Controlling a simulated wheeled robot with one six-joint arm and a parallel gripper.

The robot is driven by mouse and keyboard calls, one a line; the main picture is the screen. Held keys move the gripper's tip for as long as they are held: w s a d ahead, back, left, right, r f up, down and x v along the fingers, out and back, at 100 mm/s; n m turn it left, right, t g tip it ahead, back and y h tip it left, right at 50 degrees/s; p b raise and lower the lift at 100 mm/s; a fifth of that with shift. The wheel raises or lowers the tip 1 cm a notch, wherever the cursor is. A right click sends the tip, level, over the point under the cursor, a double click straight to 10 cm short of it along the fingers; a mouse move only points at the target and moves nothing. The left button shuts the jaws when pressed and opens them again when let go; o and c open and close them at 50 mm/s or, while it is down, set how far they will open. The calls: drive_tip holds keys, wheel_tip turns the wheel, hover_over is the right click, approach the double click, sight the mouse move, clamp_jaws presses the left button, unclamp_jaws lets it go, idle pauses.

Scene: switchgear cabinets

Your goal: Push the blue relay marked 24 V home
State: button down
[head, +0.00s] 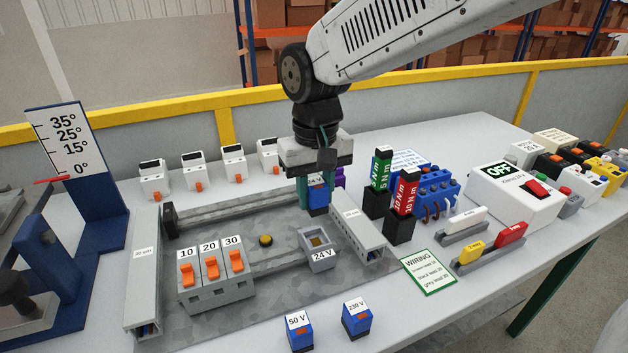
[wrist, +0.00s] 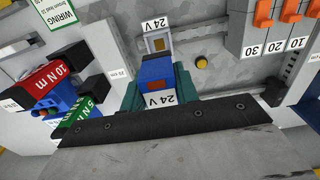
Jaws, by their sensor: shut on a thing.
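The blue relay marked 24 V (head: 318,197) is held between the green fingers of my gripper (head: 318,190), above the table. In the wrist view the relay (wrist: 157,75) shows its 24 V label, with a green finger of my gripper (wrist: 157,90) on each side. The grey socket marked 24 V (head: 318,247) is empty and stands on the grey plate, in front of and below the relay. The socket (wrist: 157,43) also shows just beyond the relay in the wrist view. The relay is apart from the socket in the head view.
Two other blue relays, marked 50 V (head: 298,330) and 230 V (head: 357,318), stand near the front edge. Breakers 10, 20 and 30 (head: 212,275) stand left of the socket. A grey duct (head: 360,230) runs close on its right. Red and green torque tools (head: 404,200) stand farther right.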

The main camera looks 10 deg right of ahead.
drive_tip(key=shift+s, duration=0.1)
hover_over(317, 242)
drive_tip(key=shift+a+f, duration=0.1)
drive_tip(key=shift+f, duration=2.85)
drive_tip(key=shift+f, duration=1.05)
drive_tip(key=c, duration=1)
unclamp_jaws()
drive_tip(key=shift+o, duration=0.2)
drive_tip(key=shift+f, duration=0.1)
drive_tip(key=shift+r, duration=0.75)
